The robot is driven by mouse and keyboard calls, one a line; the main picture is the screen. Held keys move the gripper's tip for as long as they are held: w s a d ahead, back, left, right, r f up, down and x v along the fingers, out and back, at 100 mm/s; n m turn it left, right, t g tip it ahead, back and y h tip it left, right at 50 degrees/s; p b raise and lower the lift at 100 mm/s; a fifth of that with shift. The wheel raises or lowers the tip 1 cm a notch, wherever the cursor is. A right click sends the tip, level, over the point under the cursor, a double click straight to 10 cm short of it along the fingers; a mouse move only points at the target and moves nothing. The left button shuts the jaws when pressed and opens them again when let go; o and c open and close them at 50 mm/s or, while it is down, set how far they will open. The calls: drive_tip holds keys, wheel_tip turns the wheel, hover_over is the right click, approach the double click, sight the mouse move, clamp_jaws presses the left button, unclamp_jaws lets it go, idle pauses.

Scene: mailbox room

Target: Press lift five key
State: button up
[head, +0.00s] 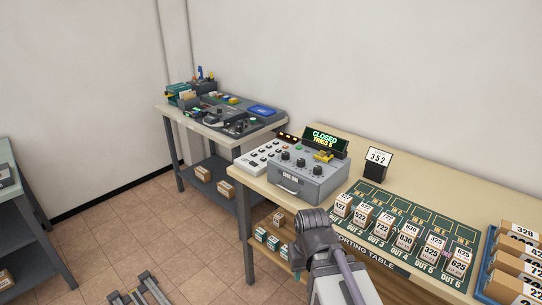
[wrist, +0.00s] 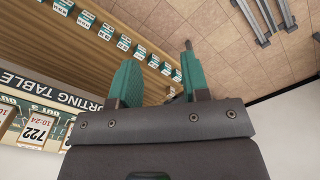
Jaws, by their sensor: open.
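A white key panel (head: 263,158) with rows of small dark keys stands on the sorting table, left of the grey code box. The key labels are too small to read, so I cannot tell which is lift five. My gripper (wrist: 160,80) shows in the wrist view with two teal fingers spread apart and nothing between them. It points down past the table's front toward the lower shelf and floor. In the head view my arm is in front of the table, to the right of and nearer than the key panel, and apart from it.
The grey code box (head: 297,176) has several knobs and a lit sign (head: 324,140) reading CLOSED. Numbered parcels stand on the green mat (head: 412,207). A small 352 sign (head: 377,164) stands behind. A cluttered bench (head: 205,132) is at the back left. Floor at left is mostly clear.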

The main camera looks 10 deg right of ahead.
drive_tip(key=shift+c, duration=0.2)
clamp_jaws()
idle(1.5)
